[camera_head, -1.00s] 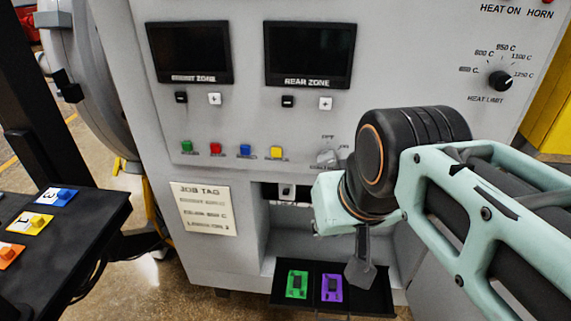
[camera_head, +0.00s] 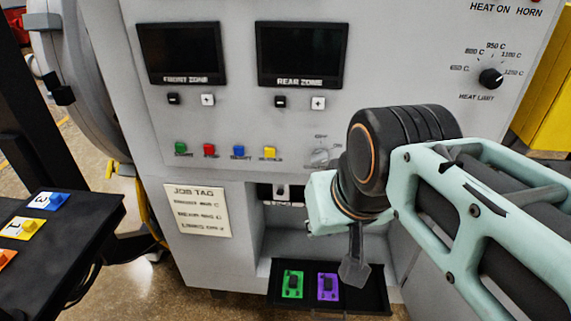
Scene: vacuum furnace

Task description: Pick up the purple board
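The purple board (camera_head: 328,287) lies flat on a black tray (camera_head: 375,298) low in the furnace front, with a dark part on its top. A green board (camera_head: 292,284) lies just to its left. My gripper (camera_head: 353,275) points down over the tray, just right of the purple board. It looks close to the board's right edge; whether it touches cannot be told. Its fingers show as one dark grey shape, so their opening is unclear. Nothing is seen held in it.
A black table (camera_head: 90,232) at the left holds a blue board (camera_head: 45,201), a yellow board (camera_head: 22,229) and an orange board (camera_head: 6,258). The furnace panel (camera_head: 220,120) with screens and buttons rises behind my arm. The recess walls stand close around the tray.

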